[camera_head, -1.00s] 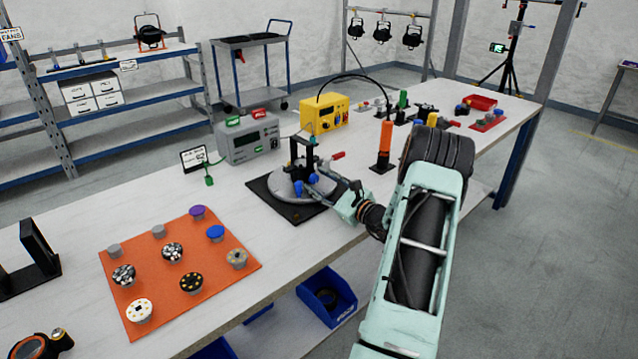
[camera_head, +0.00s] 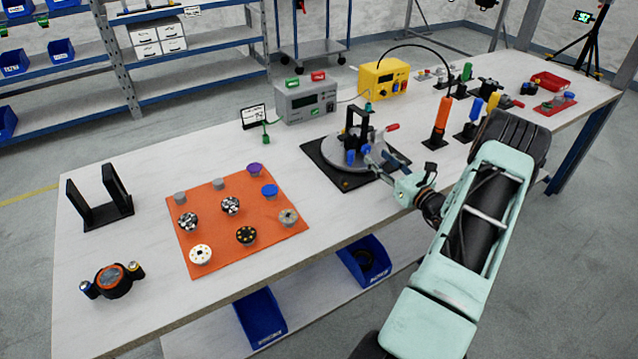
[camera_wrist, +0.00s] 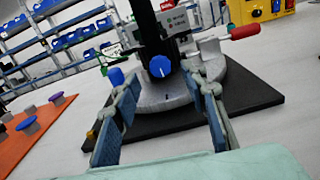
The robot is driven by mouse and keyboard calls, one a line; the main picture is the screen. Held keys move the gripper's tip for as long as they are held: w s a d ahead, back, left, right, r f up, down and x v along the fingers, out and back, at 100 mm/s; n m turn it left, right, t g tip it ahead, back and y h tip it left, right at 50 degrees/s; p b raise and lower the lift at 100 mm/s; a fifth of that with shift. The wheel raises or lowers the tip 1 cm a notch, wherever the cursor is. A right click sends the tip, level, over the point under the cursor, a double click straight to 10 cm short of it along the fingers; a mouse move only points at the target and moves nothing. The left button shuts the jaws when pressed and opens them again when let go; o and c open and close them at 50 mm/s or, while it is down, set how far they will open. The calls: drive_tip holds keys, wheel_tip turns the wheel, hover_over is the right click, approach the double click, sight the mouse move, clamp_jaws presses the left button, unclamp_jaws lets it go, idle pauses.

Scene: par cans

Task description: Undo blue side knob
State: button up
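The fixture is a round grey metal base (camera_wrist: 178,96) on a black square plate (camera_wrist: 255,97), with a black upright post; it also stands mid-table in the head view. A blue knob with a white mark (camera_wrist: 160,66) faces the wrist camera at the front of the post. A second blue knob (camera_wrist: 116,76) stands at the left, close to my left finger. My gripper (camera_wrist: 163,88) is open, its blue-padded fingers spread either side of the marked knob in the picture. I see no contact with that knob. In the head view, my gripper (camera_head: 378,155) reaches the fixture from the right.
A red-tipped handle (camera_wrist: 244,30) sticks out at the fixture's right. An orange mat (camera_head: 205,225) with several knobs lies left. A grey meter box (camera_head: 305,100) and a yellow box (camera_head: 383,78) stand behind. An orange-handled tool (camera_head: 441,115) stands right. Bare table lies in front.

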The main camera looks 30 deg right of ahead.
drive_tip(key=s, duration=0.7)
drive_tip(key=shift+d, duration=0.3)
drive_tip(key=shift+w+d+f+b, duration=0.1)
drive_tip(key=shift+w+f+b, duration=0.1)
drive_tip(key=shift+b, duration=0.8)
drive_tip(key=shift+d+r+n+b, duration=0.1)
drive_tip(key=shift+d+n+b, duration=0.2)
drive_tip(key=shift+b, duration=0.75)
drive_tip(key=b, duration=0.4)
drive_tip(key=shift+d+r+n, duration=0.2)
drive_tip(key=shift+d+n, duration=0.05)
drive_tip(key=shift+n, duration=0.15)
drive_tip(key=shift+b, duration=0.55)
drive_tip(key=n+b, duration=0.1)
drive_tip(key=b, duration=0.3)
drive_tip(key=shift+s+d+r, duration=0.1)
drive_tip(key=shift+s, duration=0.05)
drive_tip(key=n+b, duration=0.1)
drive_tip(key=b, duration=0.3)
drive_tip(key=shift+s, duration=0.15)
